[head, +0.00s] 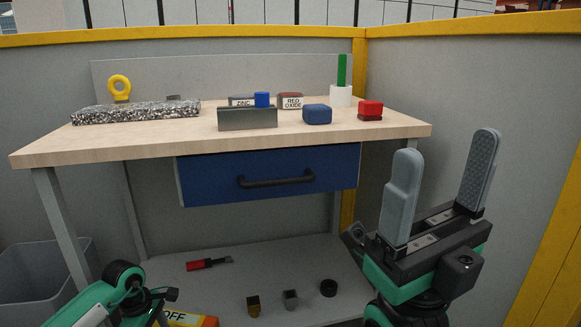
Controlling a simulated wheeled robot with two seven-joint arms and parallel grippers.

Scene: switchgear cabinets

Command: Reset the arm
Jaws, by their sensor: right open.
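My right gripper (441,190) is in the right foreground, in front of the workbench's right end. Its two grey fingers point up and stand wide apart with nothing between them. My left arm (110,295) comes in at the lower left; only dark and green parts of it show, and no left fingertips can be made out. The workbench (150,143) has a pale wooden top and a closed blue drawer (225,182) with a dark handle (275,180).
On the bench are a speckled slab (135,113), a yellow ring (120,88), a grey metal block (247,119), a blue block (316,115), red blocks (370,109) and a green rod (342,70). Small parts lie on the lower shelf (230,285). A grey bin (45,275) stands left. Yellow-topped walls enclose the area.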

